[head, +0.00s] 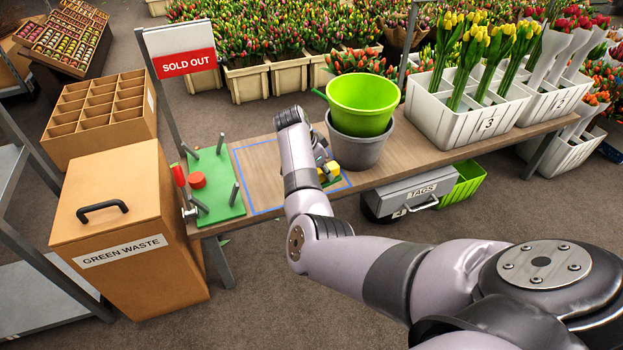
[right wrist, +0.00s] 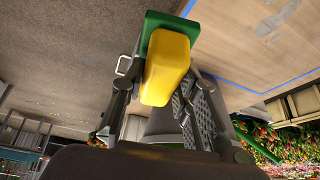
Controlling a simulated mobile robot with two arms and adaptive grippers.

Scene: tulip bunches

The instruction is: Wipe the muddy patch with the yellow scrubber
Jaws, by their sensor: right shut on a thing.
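The yellow scrubber (head: 334,167), a yellow block with a green base, is in my right gripper (head: 325,163) at the front right of the blue-outlined area on the wooden table (head: 383,172). In the right wrist view, the two fingers of my right gripper (right wrist: 160,95) sit either side of the yellow part of the scrubber (right wrist: 166,66). The green base faces away from the palm; I cannot tell whether it touches the table. My left gripper is out of view.
A grey bucket (head: 358,150) with a lime-green tub (head: 361,100) in it stands close right of the gripper. A green board with pegs (head: 222,208) lies left of the outline. A white crate (head: 425,110) of tulips stands further right.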

